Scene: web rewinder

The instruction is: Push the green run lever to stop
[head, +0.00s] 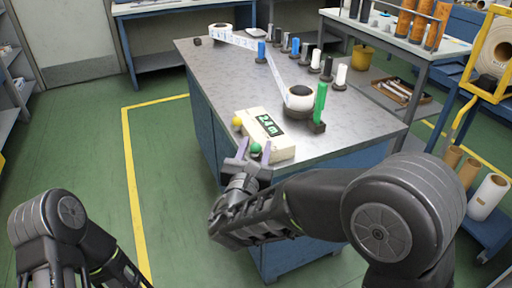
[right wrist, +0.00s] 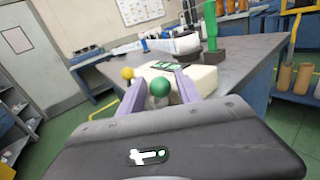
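A cream box (head: 278,147) with a green "2.4 m" display (head: 268,124) sits at the near edge of the metal table. On its near side are a green ball knob (head: 256,148) and, to the left, a yellow ball knob (head: 236,121). My right gripper (head: 253,152) is open at the green knob. In the right wrist view the green knob (right wrist: 159,86) shows between the two spread purple fingers of the gripper (right wrist: 158,83); I cannot tell whether either finger touches it. The yellow knob (right wrist: 128,73) is left of them. My left gripper is out of view.
A green upright post (head: 321,102) on a dark base stands right of the box. A white roll (head: 299,98) with a printed web stands behind it. Several small cylinders line the table's back. Green floor is clear at the left.

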